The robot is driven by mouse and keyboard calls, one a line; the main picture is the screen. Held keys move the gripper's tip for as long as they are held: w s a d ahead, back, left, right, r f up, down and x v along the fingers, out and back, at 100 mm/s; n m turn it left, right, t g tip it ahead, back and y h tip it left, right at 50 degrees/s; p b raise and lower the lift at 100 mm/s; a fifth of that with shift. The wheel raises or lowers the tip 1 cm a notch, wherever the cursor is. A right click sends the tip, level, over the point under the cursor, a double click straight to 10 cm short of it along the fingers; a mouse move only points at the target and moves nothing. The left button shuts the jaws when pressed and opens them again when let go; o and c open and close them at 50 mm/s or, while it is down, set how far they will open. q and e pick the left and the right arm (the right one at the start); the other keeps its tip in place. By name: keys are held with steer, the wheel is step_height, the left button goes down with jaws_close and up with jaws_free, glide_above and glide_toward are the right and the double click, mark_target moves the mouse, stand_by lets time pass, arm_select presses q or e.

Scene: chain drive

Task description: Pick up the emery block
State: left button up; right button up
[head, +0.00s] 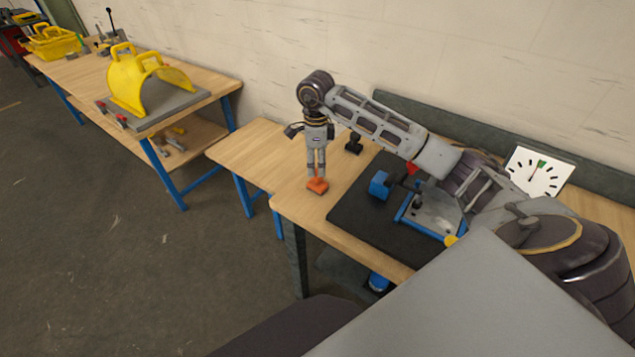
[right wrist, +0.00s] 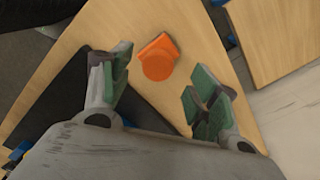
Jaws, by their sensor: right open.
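The emery block, as I take it, is an orange piece (head: 317,186) on the wooden bench near its left end. In the right wrist view it shows as an orange block (right wrist: 157,58) with a rounded near part, flat on the wood. My right gripper (head: 316,172) points down right above it in the head view. In the right wrist view my right gripper (right wrist: 160,88) is open, its green-padded fingers apart, with nothing between them; the block lies beyond the fingertips. My left gripper is not in view.
A dark mat (head: 350,213) with a blue-framed fixture (head: 430,213) lies right of the block. A small black item (head: 354,143) stands behind. A white dial card (head: 538,172) leans at the back. Another bench with a yellow guard (head: 125,85) stands left.

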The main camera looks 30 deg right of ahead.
mark_target(317, 172)
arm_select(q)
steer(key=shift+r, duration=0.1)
arm_select(e)
steer(key=shift+f, duration=0.15)
steer(key=shift+s+f+p, duration=0.1)
steer(key=shift+f+p, duration=0.2)
steer(key=shift+f, duration=0.5)
step_height(317, 172, down, 2)
steer(key=shift+d+f, duration=0.1)
steer(key=shift+f, duration=0.5)
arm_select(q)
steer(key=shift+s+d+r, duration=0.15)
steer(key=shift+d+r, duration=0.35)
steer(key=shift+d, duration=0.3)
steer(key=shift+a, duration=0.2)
arm_select(e)
steer(key=shift+c, duration=1)
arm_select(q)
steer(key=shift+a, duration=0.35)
arm_select(e)
steer(key=c, duration=1)
